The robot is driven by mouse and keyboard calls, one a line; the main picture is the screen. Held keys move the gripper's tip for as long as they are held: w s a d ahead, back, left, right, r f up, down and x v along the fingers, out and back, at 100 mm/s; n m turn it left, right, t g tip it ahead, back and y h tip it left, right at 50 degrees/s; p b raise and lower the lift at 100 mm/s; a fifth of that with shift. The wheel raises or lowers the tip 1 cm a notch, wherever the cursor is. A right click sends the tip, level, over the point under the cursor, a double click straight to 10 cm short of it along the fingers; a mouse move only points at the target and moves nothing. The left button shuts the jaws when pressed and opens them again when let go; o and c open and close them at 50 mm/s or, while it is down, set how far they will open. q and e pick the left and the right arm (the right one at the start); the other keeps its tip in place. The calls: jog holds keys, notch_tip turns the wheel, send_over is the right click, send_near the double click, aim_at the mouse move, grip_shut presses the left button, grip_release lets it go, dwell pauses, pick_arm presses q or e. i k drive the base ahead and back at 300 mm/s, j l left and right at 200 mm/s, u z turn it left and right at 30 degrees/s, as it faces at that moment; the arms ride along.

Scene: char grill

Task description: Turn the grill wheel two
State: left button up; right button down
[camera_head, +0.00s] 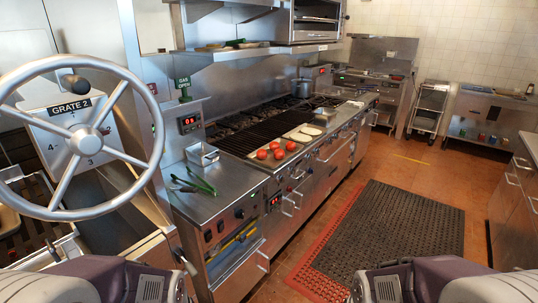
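Parts of my two arms show at the bottom left and bottom right edges. Neither gripper shows, and nothing is seen touching the wheel.
A steel counter with tongs (194,182) and a small metal pan (202,154) stands right of the wheel. Beyond it is a grill (262,132) with tomatoes (277,149). A dark floor mat (398,230) lies in the aisle. Another counter (515,190) is at the right.

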aim_at(84, 140)
jog(key=u, duration=1.25)
jog(key=k+j+z, duration=0.1)
jog(key=k+j, duration=0.05)
jog(key=k, duration=0.05)
